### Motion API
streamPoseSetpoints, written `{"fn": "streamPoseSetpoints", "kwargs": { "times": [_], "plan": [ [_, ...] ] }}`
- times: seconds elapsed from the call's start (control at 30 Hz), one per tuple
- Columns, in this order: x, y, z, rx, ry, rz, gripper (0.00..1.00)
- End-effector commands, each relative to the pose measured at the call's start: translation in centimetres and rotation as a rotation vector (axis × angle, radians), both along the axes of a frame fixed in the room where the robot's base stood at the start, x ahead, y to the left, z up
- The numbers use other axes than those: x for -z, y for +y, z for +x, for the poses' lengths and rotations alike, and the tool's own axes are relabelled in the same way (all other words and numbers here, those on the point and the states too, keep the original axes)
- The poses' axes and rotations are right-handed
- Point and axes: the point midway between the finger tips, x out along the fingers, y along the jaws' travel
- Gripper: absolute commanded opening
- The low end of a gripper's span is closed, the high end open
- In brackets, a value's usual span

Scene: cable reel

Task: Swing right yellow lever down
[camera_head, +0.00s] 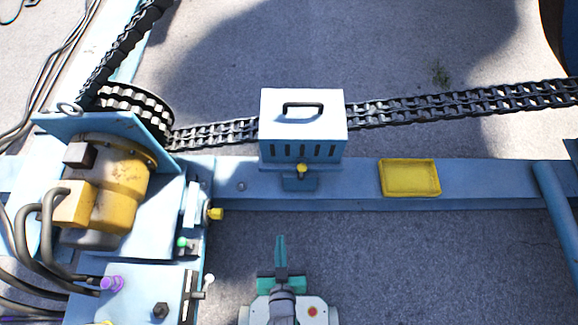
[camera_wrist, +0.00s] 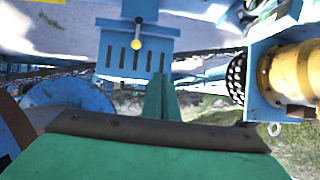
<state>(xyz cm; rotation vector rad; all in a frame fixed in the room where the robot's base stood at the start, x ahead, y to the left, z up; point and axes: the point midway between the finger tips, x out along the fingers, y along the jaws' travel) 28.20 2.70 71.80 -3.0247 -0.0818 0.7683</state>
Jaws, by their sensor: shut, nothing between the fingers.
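The right yellow lever (camera_head: 302,168) has a round yellow knob and sits on a blue bracket at the front of the white-topped vented box (camera_head: 303,115). In the wrist view the yellow knob (camera_wrist: 136,44) is at the end of a short grey rod, in front of the slotted blue box face. A second yellow knob (camera_head: 216,213) is on the machine at left. My gripper (camera_head: 281,240) is green, shut and empty, below and slightly left of the right lever, apart from it. Its fingers (camera_wrist: 160,95) also show in the wrist view.
A blue beam (camera_head: 360,178) runs across behind my gripper, with a yellow tray (camera_head: 410,178) on it. A heavy chain (camera_head: 440,105) passes behind the box. A yellow motor (camera_head: 120,185) and cables fill the left. Bare ground (camera_head: 430,265) lies right of my gripper.

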Motion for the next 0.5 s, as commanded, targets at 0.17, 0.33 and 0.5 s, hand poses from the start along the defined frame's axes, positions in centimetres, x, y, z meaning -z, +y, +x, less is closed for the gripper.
{"fn": "streamPoseSetpoints", "kwargs": {
  "times": [0.17, 0.33, 0.5],
  "plan": [
    [6.9, 1.3, 4.2, -0.002, 0.136, -0.012, 0.0],
    [12.1, 2.2, 8.2, 0.023, 0.261, -0.044, 0.0],
    [15.7, 3.0, 12.5, 0.071, 0.373, -0.091, 0.0]
  ]
}}
